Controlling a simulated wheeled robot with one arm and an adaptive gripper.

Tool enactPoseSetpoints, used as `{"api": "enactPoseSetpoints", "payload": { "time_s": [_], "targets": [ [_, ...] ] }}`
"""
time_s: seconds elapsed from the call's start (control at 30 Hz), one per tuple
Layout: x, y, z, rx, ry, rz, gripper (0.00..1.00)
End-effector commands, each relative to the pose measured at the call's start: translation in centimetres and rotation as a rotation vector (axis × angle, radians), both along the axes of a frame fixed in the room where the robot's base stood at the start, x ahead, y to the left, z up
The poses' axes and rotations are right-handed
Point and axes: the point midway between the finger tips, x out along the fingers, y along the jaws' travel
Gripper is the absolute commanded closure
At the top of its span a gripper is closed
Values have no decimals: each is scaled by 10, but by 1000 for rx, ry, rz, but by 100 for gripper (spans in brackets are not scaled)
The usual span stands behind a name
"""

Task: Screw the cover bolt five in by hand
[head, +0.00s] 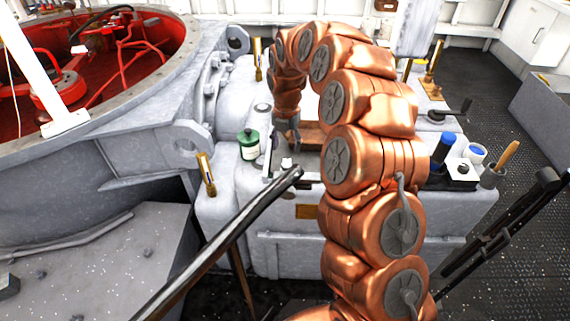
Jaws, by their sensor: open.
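My copper-coloured arm rises in front of the grey machine housing (285,240) and bends over to its top. My gripper (290,138) hangs at the arm's far end, over the top of the housing. It is small here and partly hidden by my arm, and it is open. A brown recessed area (312,134) shows just right of it. Brass upright pieces stand at the left front (206,173), back left (257,59) and back right (435,62). I cannot tell which piece is cover bolt five. Much of the housing top is hidden behind my arm.
A green jar (250,145) stands left of my gripper. Blue-and-white containers (443,148) and a wooden-handled brush in a pot (498,165) stand at the right. A large round red-lined opening (90,70) is at the left. A long dark bar (215,248) crosses the foreground.

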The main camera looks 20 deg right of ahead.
Motion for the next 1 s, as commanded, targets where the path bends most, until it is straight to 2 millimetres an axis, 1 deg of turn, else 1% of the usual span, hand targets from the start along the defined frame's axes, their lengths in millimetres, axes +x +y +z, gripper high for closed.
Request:
{"api": "enactPoseSetpoints", "payload": {
  "time_s": [0.17,0.27,0.5,0.6,0.73,0.93,0.97,1.0],
  "targets": [
    [0,-1,-10,-1,-1,0,43],
    [0,-1,-21,0,1,-1,43],
    [-2,0,-57,-1,6,1,43],
    [-1,0,-68,0,1,1,43],
    [0,1,-75,0,0,1,43],
    [0,1,-75,0,-1,0,43],
    [0,1,-75,0,-1,0,45],
    [0,1,-75,0,-1,0,49]
  ]
}}
